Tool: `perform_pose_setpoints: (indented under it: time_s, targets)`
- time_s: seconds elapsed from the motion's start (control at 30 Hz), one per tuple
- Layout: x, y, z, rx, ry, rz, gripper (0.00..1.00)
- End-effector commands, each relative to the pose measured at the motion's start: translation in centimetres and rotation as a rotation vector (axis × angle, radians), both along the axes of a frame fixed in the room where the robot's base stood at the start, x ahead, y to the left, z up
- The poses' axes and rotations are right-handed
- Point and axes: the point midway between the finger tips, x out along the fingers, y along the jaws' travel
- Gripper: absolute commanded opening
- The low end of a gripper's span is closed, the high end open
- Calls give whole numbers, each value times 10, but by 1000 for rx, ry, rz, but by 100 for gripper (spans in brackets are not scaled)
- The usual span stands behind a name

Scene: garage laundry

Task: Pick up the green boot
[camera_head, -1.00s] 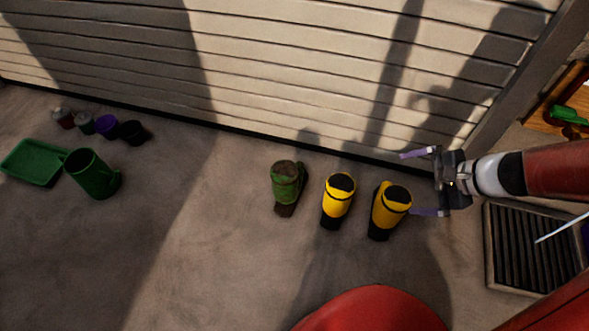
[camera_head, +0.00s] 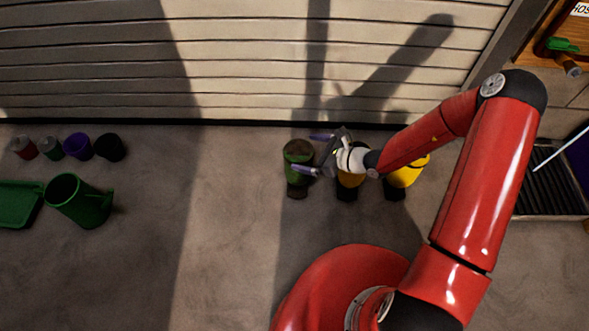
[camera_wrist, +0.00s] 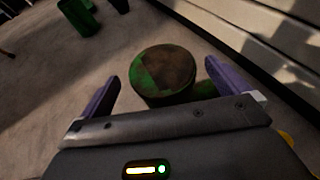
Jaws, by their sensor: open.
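The green boot (camera_head: 298,162) stands upright on the concrete floor near the shutter, left of two yellow boots. Its brown and green round top shows in the wrist view (camera_wrist: 165,73), between and just beyond my gripper's fingers. My gripper (camera_head: 315,153) is open, with its two purple fingers pointing left at the boot's upper right side. In the wrist view the gripper (camera_wrist: 162,95) has one finger on each side of the boot top. No grip on the boot shows. The boot's lower part is hidden in the wrist view.
Two yellow boots (camera_head: 408,172) stand under and beside my arm, partly hidden by it. A green watering can (camera_head: 80,202), a green tray (camera_head: 15,204) and several small pots (camera_head: 78,146) stand at the left. The shutter (camera_head: 240,60) closes off the back. Floor between is clear.

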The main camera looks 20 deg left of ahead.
Motion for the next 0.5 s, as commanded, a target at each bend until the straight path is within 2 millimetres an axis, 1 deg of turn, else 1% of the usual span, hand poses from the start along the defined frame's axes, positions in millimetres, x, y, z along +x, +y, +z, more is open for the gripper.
perform_pose_setpoints:
  time_s: [0.17,0.3,0.4,0.5]
  targets:
    - [3,16,-8,2,-1,2,100]
    - [7,35,-17,2,-1,4,100]
    - [9,47,-21,1,-1,4,100]
    - [10,49,-21,0,-2,2,100]
